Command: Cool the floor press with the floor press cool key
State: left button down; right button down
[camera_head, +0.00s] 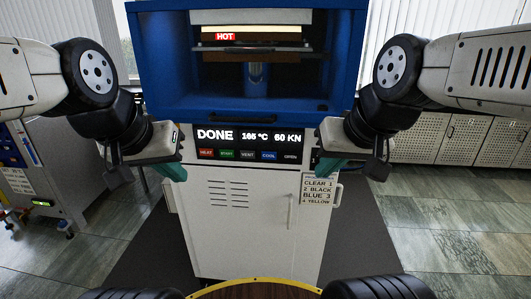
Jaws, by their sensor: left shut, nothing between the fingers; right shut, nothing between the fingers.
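The floor press (150,60) stands straight ahead, a blue frame on a white cabinet. A red HOT label (225,37) shows inside its opening. Its display (248,135) reads DONE, 105 °C or similar, and 60 KN. Below it is a row of keys, a red HEAT key (206,154), green and grey ones, and the blue COOL key (269,155). My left gripper (178,174) is shut and empty at the panel's left edge. My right gripper (325,172) is shut and empty at its right edge, to the right of the cool key.
The white cabinet (240,215) under the panel has side handles and a sign (318,190) with colour words. Grey equipment (45,185) stands at the left. Perforated white cabinets (440,138) line the right back. Tiled floor (440,240) is open at the right.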

aim_at(266, 154)
jog(key=j+z, duration=0.45)
jog(key=j, duration=0.2)
jog(key=k+j+z, duration=0.1)
jog(key=j+z, duration=0.35)
jog(key=j, duration=0.2)
